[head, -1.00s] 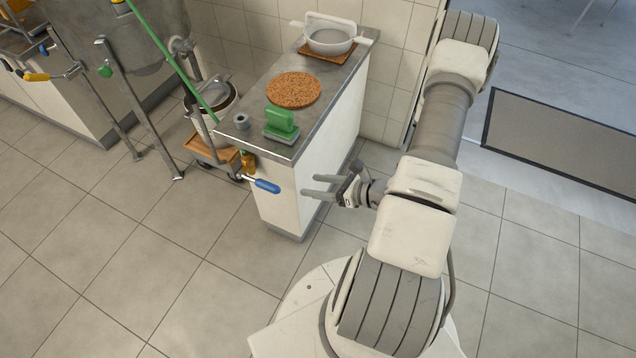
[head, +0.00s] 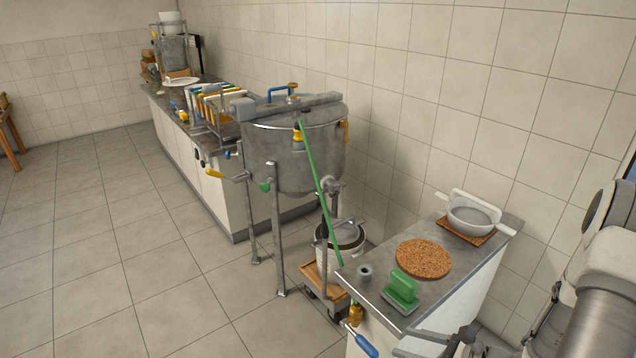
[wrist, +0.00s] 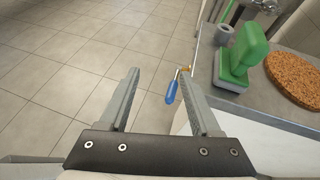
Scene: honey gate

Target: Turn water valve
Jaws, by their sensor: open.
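The water valve shows at the end of the small counter: a brass body (head: 356,313) with a blue lever handle (head: 365,344) that slopes down to the right, near the bottom edge of the head view. In the wrist view the blue handle (wrist: 172,92) appears between my fingers, closer to the right finger and beyond it. My gripper (wrist: 163,78) is open and empty. In the head view its fingers (head: 408,342) are just right of the handle, apart from it, and partly cut off by the frame.
The small counter (head: 455,285) carries a green-handled block (head: 401,290), a round cork mat (head: 423,259), a grey ring (head: 364,273) and a white strainer (head: 470,214). A steel tank (head: 295,150) on legs and a wheeled pot (head: 340,245) stand behind. The tiled floor at left is clear.

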